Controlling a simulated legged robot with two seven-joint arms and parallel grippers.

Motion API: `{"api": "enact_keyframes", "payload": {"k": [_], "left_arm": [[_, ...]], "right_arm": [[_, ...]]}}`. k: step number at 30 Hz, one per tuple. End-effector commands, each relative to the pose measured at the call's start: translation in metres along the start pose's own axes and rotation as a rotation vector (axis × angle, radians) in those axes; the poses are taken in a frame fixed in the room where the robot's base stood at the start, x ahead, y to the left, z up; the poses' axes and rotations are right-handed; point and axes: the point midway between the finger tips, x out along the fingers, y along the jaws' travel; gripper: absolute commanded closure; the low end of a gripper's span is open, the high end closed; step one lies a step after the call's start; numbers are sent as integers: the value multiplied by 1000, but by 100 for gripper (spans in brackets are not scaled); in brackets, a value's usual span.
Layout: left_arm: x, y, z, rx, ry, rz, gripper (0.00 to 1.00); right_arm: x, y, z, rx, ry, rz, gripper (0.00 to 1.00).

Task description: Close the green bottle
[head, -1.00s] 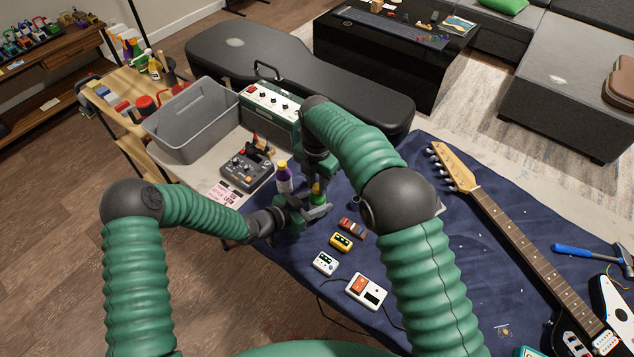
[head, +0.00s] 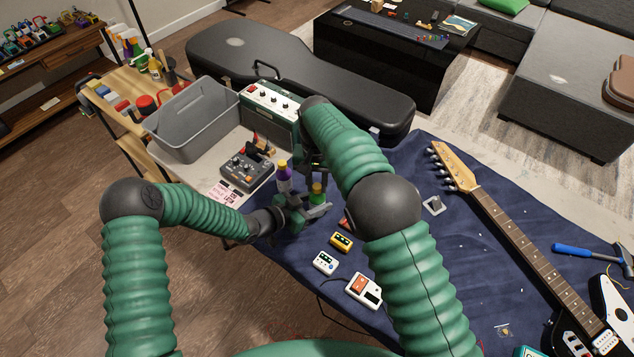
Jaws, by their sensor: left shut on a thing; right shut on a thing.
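The green bottle (head: 317,197) stands upright near the front left of the blue cloth, with a yellowish top. My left gripper (head: 309,211) is shut on it low down, from the left. My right gripper (head: 309,168) is just above and behind the bottle, apart from it, mostly hidden by my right arm. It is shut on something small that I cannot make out. Whether the yellowish top is a cap is too small to tell.
A purple bottle with a yellow cap (head: 284,180) stands close to both grippers. A grey mixer-like box (head: 247,170), a grey bin (head: 195,122) and a green amplifier (head: 270,101) are behind. Small pedals (head: 341,242) lie in front. A guitar (head: 520,235) lies at right.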

Motion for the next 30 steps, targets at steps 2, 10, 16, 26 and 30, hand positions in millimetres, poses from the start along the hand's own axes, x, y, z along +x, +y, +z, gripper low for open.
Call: {"api": "enact_keyframes", "payload": {"k": [2, 10, 16, 26, 30], "left_arm": [[2, 6, -1, 6, 2, 13, 100], [2, 7, -1, 6, 2, 15, 100], [2, 8, -1, 7, 2, 16, 100], [1, 4, -1, 3, 1, 8, 100], [1, 3, -1, 3, 1, 6, 100]], "right_arm": [[-2, -4, -2, 243, 9, -9, 100], [-2, -4, -3, 953, 7, -14, 100], [-2, -4, -4, 938, 7, -15, 70], [-1, -2, -2, 937, 4, -8, 51], [-5, -1, -2, 937, 4, -8, 51]]}}
